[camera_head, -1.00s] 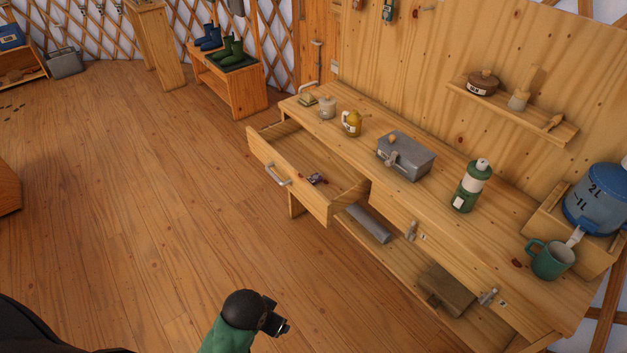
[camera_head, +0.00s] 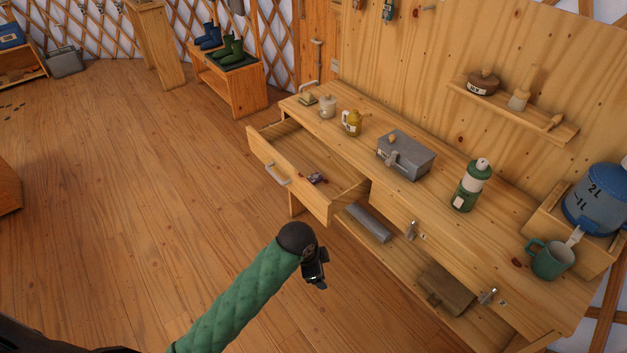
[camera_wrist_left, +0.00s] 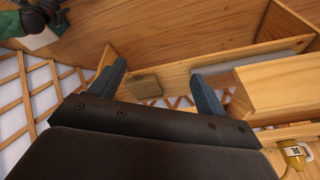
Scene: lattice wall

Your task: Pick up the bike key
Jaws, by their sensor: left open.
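A small dark and red item (camera_head: 317,178), perhaps the bike key, lies on the floor of the open drawer (camera_head: 335,206); it is too small to make out clearly. My left gripper (camera_head: 317,284) is in front of the bench, nearer to me and lower in the picture than the drawer, apart from it. In the left wrist view my left gripper (camera_wrist_left: 160,88) has its two fingers spread with nothing between them. The item in the drawer cannot be made out in that view.
A grey bar (camera_head: 369,223) and a wooden box (camera_head: 447,289) lie on the lower shelf. The floor (camera_head: 150,190) left of the bench is clear.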

